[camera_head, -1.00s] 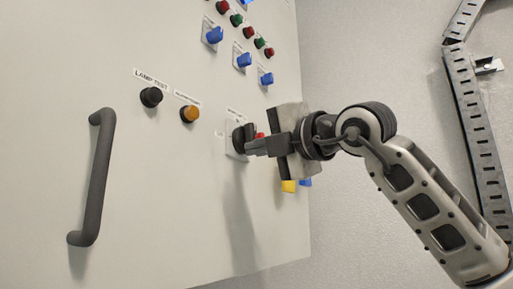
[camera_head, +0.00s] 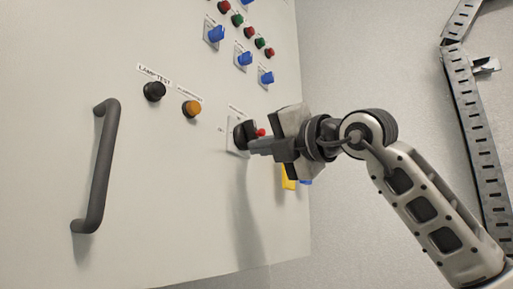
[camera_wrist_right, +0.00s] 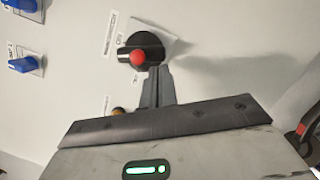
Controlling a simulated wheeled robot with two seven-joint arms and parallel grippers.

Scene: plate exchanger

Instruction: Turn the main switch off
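The main switch is a black rotary knob (camera_head: 243,133) with a red spot, mounted on the pale panel (camera_head: 180,190). In the right wrist view the knob (camera_wrist_right: 128,55) sits just beyond my fingertips, with its red spot facing me. My right gripper (camera_head: 256,147) is at the knob's lower side in the head view. In the wrist view its fingers (camera_wrist_right: 157,72) look closed together, with nothing visible between them. The tips overlap the knob's edge in the picture; I cannot tell whether they touch it. My left gripper is not in view.
A black lamp-test button (camera_head: 154,91), an orange button (camera_head: 191,108) and a dark bar handle (camera_head: 97,165) are to the left. Blue switches (camera_head: 215,34) and red and green buttons are above. A yellow part (camera_head: 287,178) shows beyond my gripper.

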